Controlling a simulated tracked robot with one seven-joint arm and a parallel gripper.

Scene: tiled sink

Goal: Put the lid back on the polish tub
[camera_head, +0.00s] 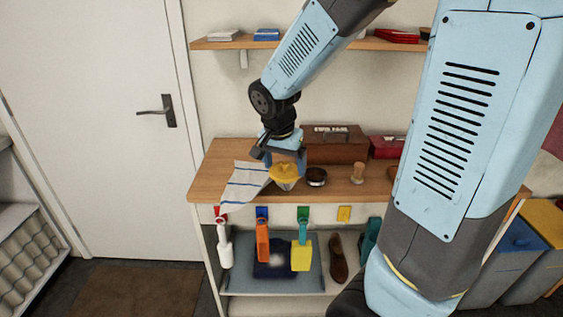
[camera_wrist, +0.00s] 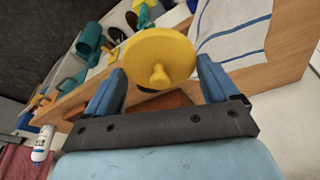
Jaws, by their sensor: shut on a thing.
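My gripper (camera_wrist: 160,82) is shut on the yellow lid (camera_wrist: 158,58), a round disc with a small knob, one blue finger at each side of it. In the head view the lid (camera_head: 284,169) is at the wooden bench top, next to the striped cloth. A pale shape shows just under it; I cannot tell whether it is a fingertip or another thing. A dark round tub (camera_head: 316,177) with a pale band stands on the bench just right of the lid, apart from it in the picture. In the wrist view the lid hides most of what lies beneath.
The striped cloth (camera_head: 245,184) hangs over the bench's front edge. A brush (camera_head: 357,173) stands right of the tub. A brown box (camera_head: 334,145) and a red box (camera_head: 386,147) stand behind. Coloured brushes hang below the front edge. My own arm hides the bench's right part.

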